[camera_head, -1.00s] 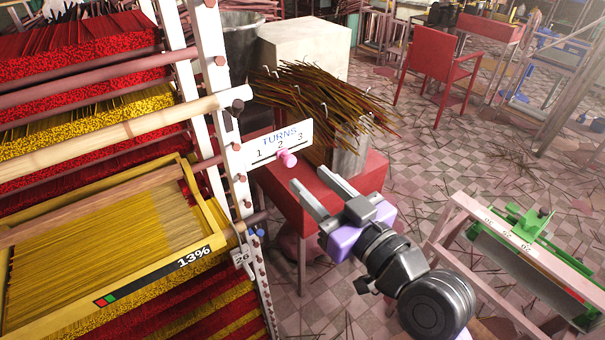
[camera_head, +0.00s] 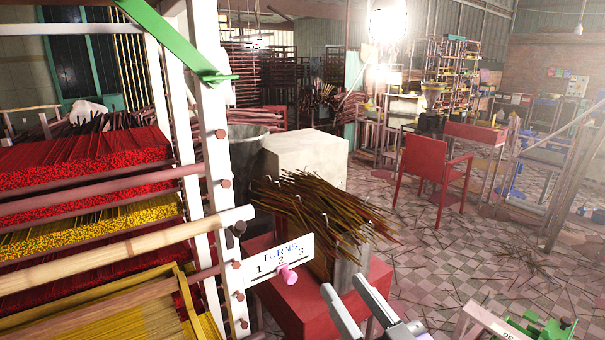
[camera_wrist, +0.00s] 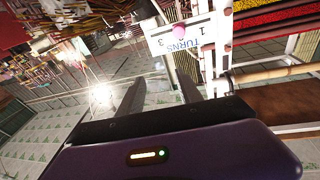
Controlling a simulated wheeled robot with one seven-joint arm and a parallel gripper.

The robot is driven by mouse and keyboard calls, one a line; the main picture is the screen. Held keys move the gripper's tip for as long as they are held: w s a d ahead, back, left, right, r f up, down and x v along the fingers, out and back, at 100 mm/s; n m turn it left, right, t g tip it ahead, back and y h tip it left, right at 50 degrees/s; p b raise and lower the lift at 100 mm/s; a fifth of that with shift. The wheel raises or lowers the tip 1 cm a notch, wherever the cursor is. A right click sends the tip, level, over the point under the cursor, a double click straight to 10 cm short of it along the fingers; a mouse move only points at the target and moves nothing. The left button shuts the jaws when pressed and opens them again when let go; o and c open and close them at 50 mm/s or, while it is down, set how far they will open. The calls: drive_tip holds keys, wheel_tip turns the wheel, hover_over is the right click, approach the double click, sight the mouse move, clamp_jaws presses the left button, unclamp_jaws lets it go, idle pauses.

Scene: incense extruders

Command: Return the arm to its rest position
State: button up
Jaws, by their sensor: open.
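My gripper (camera_head: 357,302) is at the bottom of the head view, its two grey fingers apart and nothing between them. Most of my arm behind the fingers is below the picture's edge. In the wrist view the gripper (camera_wrist: 172,98) also shows two separated fingers with nothing held. A white TURNS sign (camera_head: 267,270) marked 1, 2, 3 with a pink knob (camera_head: 288,274) is just left of the fingers in the head view. The sign (camera_wrist: 172,32) also shows in the wrist view, beyond the fingertips. I cannot tell the exact gap between fingers and sign.
A rack with red and yellow incense trays (camera_head: 85,165) fills the left. A red stand (camera_head: 300,310) and a bundle of dark sticks (camera_head: 320,212) are close to the fingers. A green-and-white device (camera_head: 535,328) is at lower right.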

drive_tip(key=s+d+f+m+t+h, duration=0.1)
drive_tip(key=s+d+f+m+h, duration=0.4)
drive_tip(key=s+d+f, duration=0.55)
drive_tip(key=s+d+f+g+h, duration=0.1)
drive_tip(key=s+f+g, duration=0.1)
drive_tip(key=s, duration=1)
drive_tip(key=s+d+f+n+g+h, duration=0.1)
drive_tip(key=s+f, duration=0.4)
drive_tip(key=s, duration=0.8)
drive_tip(key=shift+s+g+h, duration=0.15)
drive_tip(key=shift+g+h, duration=0.35)
drive_tip(key=shift+g, duration=0.1)
